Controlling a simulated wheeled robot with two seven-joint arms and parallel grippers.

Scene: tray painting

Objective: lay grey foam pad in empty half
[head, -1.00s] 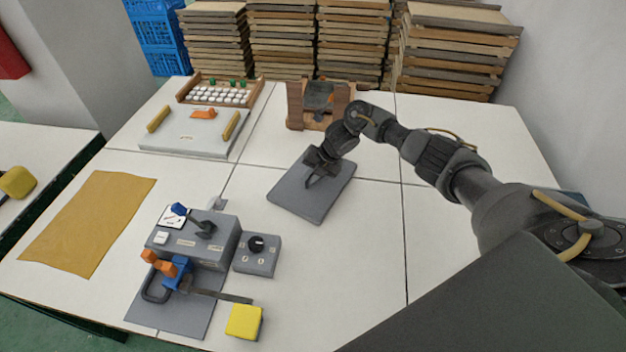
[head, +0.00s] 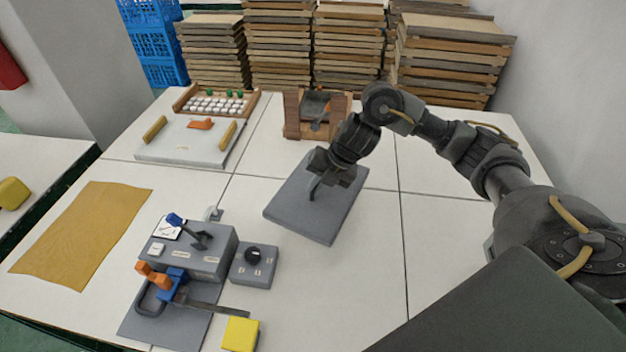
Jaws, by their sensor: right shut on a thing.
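The grey foam pad (head: 292,207) is a flat rectangular slab near the middle of the table. My right gripper (head: 314,190) reaches in from the right and is shut on the pad, over its upper middle part. The pad appears raised a little off the table, though the gap below it is hard to judge. At the back left, a wooden tray (head: 178,100) holds rows of white and green pieces. A pale panel (head: 172,151) with two yellow bars and an orange piece lies in front of these rows. I cannot tell which area is the empty half. My left gripper is out of view.
A grey control box (head: 205,262) with a lever stands at the front left, with a small dial box (head: 256,266) and yellow block (head: 240,334) nearby. A wooden stand (head: 293,128) is behind the pad. A brown sheet (head: 85,232) lies left. The table's right side is clear.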

